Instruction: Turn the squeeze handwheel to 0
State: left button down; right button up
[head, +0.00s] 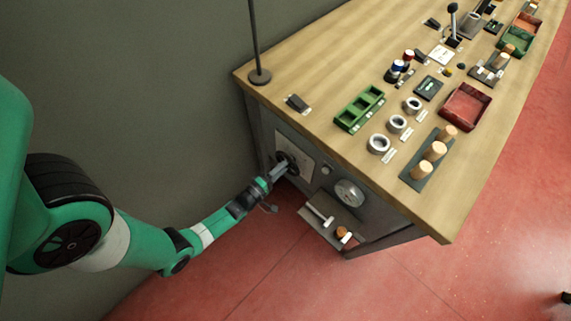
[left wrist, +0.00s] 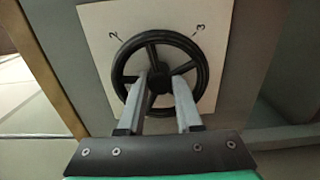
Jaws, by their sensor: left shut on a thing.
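The squeeze handwheel (left wrist: 198,57) is a black spoked wheel on a pale plate (left wrist: 98,20) on the bench's front panel. Numerals show on the plate above it: a 2 at the upper left and what looks like a 3 at the upper right. The rest of the scale is hidden. In the left wrist view my left gripper (left wrist: 160,90) reaches to the wheel's middle, its fingers around the hub or a spoke, shut on it. In the head view the handwheel (head: 293,163) is partly covered by the left gripper (head: 279,170). My right gripper is not in view.
To the right of the wheel are a round dial (head: 348,193) and a small shelf (head: 322,219) low on the front. The wooden bench top (head: 300,75) carries a green tray (head: 360,108), several white rings, cork stoppers (head: 434,151) and a red tray (head: 466,107).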

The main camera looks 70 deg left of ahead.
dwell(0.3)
pick_arm(q)
jog(key=c, duration=0.9)
grip_release()
jog(key=shift+o, duration=0.2)
jog(key=p+v, duration=0.2)
jog(key=v, duration=0.9)
jog(key=shift+s+d+p, duration=0.15)
jog(key=shift+s+p, duration=0.15)
